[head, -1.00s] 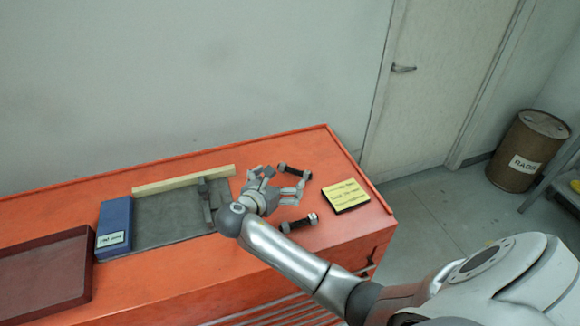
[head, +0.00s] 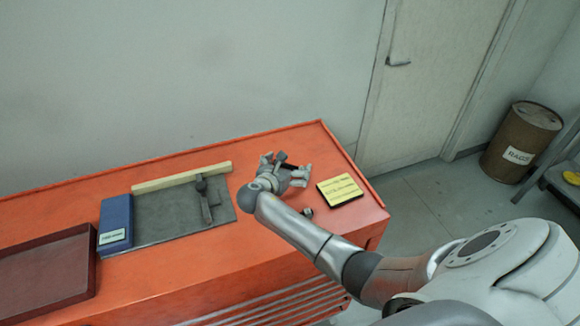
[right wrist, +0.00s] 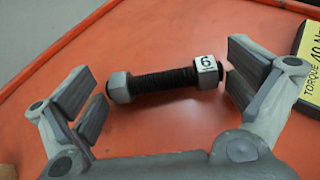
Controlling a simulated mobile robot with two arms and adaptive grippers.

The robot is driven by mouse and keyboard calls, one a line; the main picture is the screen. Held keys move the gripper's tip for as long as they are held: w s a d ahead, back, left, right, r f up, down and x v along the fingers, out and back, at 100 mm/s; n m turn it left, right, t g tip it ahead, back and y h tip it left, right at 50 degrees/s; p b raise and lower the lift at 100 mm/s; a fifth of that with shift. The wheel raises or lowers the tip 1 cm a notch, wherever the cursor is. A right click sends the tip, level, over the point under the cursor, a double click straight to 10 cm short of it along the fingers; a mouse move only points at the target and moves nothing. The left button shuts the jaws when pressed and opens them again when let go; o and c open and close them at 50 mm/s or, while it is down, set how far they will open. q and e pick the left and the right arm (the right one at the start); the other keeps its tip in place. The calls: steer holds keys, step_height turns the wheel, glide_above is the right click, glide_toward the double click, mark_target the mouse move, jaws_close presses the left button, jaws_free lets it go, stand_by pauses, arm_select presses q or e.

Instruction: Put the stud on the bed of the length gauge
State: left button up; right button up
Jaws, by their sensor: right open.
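A stud (right wrist: 165,80), a black threaded rod with a grey nut at each end, lies on the orange bench top in the right wrist view. Its right nut carries a white face marked 6. My right gripper (right wrist: 163,87) is open, with one finger beyond each end of the stud and gaps at both ends. In the head view my right gripper (head: 292,166) hides most of this stud. A second stud's end (head: 308,211) shows beside my right arm, the rest hidden. My left gripper is not in view.
The grey mat (head: 160,218) has a pale wooden strip (head: 182,177) behind and a blue labelled box (head: 115,222) at its left. A dark red tray (head: 45,265) is far left. A yellow torque card (head: 340,190) lies right of my gripper.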

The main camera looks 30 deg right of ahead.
steer(key=c, duration=1)
steer(key=shift+o, duration=0.2)
steer(key=shift+r, duration=0.1)
steer(key=shift+r, duration=0.1)
